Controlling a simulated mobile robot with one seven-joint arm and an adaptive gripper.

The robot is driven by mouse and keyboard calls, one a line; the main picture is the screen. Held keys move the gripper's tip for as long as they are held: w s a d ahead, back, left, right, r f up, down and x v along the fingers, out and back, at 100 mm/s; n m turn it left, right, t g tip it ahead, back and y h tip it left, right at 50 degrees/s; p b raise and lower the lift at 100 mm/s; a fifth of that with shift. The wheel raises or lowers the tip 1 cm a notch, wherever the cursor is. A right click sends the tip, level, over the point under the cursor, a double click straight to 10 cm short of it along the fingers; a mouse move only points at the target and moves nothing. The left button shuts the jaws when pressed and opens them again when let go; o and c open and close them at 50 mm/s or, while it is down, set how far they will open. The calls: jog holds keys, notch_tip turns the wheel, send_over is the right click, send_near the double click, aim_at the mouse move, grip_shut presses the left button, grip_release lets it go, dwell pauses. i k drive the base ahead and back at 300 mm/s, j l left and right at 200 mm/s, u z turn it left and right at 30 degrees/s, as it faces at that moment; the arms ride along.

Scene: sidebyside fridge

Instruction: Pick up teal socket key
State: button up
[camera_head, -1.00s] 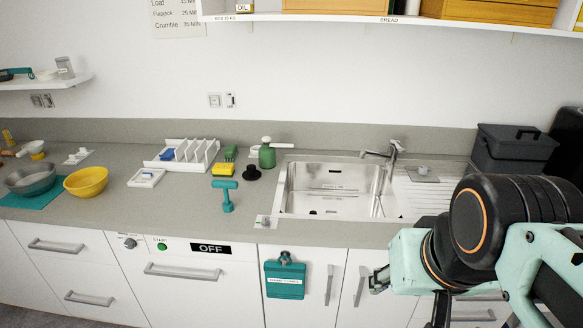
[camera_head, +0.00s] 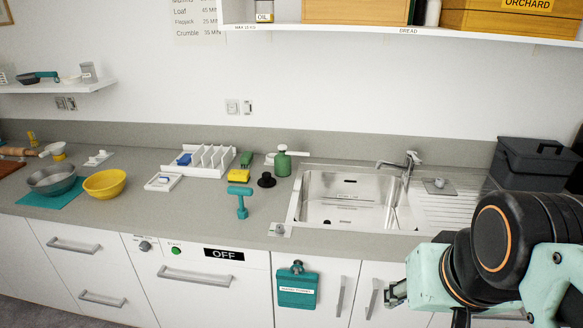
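The teal socket key (camera_head: 240,202) is a T-shaped piece standing upright on the grey counter, left of the sink, with its crossbar on top. My gripper (camera_head: 391,292) is at the lower right, in front of the cabinet doors below the sink. It is well apart from the key, to its right and lower. Only a small part of the gripper shows beside my arm, so its opening cannot be made out.
The sink (camera_head: 345,200) lies right of the key. A yellow sponge (camera_head: 239,176), a black knob-like piece (camera_head: 266,180) and a green bottle (camera_head: 282,162) stand behind it. A white rack (camera_head: 208,160) and yellow bowl (camera_head: 104,183) are left. Counter around the key's front is clear.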

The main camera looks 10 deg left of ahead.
aim_at(242, 213)
jog(key=i+j, duration=0.15)
jog(key=j, duration=0.2)
jog(key=i+j, duration=0.15)
jog(key=j, duration=0.25)
jog(key=i+j, duration=0.15)
jog(key=j, duration=0.2)
jog(key=i+j, duration=0.15)
jog(key=j, duration=0.25)
jog(key=i+j, duration=0.15)
jog(key=j, duration=0.2)
jog(key=i+j, duration=0.15)
jog(key=j, duration=0.25)
jog(key=j+u, duration=0.45)
jog(key=i+l+z, duration=0.3)
jog(key=l+z, duration=0.15)
jog(key=l, duration=0.1)
